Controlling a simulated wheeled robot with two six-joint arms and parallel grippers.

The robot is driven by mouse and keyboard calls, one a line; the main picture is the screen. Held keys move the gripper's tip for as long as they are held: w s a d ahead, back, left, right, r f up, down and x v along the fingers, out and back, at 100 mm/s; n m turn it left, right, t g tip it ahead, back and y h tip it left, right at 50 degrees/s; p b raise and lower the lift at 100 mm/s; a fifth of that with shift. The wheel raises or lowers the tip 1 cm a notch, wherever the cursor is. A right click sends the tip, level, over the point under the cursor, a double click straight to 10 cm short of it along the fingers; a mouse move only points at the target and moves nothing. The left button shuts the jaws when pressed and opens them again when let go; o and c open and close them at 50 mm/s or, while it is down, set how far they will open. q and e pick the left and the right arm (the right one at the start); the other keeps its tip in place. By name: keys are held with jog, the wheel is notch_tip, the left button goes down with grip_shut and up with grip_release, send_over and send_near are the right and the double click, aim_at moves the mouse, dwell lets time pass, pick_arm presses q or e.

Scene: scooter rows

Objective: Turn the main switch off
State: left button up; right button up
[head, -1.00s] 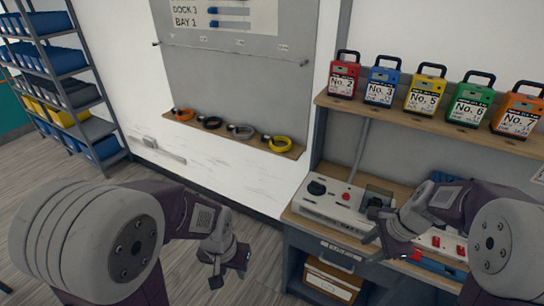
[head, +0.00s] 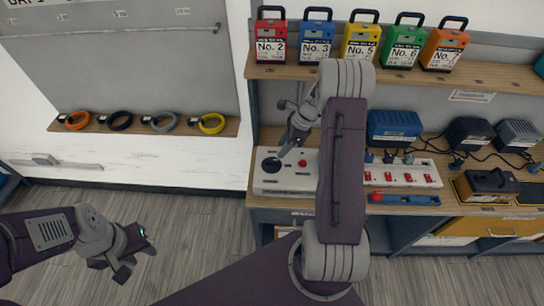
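A white control box (head: 262,184) sits at the left end of the bench in the head view. On its top are a round black knob (head: 271,165) and a small red button (head: 302,163). Which of these is the main switch I cannot tell. My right gripper (head: 285,150) points down over the back of the box, just above and right of the knob in the picture; contact is not clear. Its finger gap is too small to judge. My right arm hides the box's right part. My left gripper (head: 137,258) is open and empty over the floor.
A white power strip (head: 402,172) with red switches and plugs lies right of my arm, a blue-and-red tool (head: 405,199) before it. Chargers stand behind. A shelf (head: 490,80) above carries several numbered coloured cases. Floor at left is clear.

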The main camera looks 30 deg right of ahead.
aim_at(272, 160)
jog(key=x, duration=0.7)
jog(key=shift+w+a+f+p, duration=0.1)
jog(key=shift+w+p, duration=0.2)
jog(key=shift+w, duration=0.05)
jog(key=shift+a+f, duration=0.15)
jog(key=shift+f, duration=0.35)
jog(key=shift+w, duration=0.1)
grip_shut()
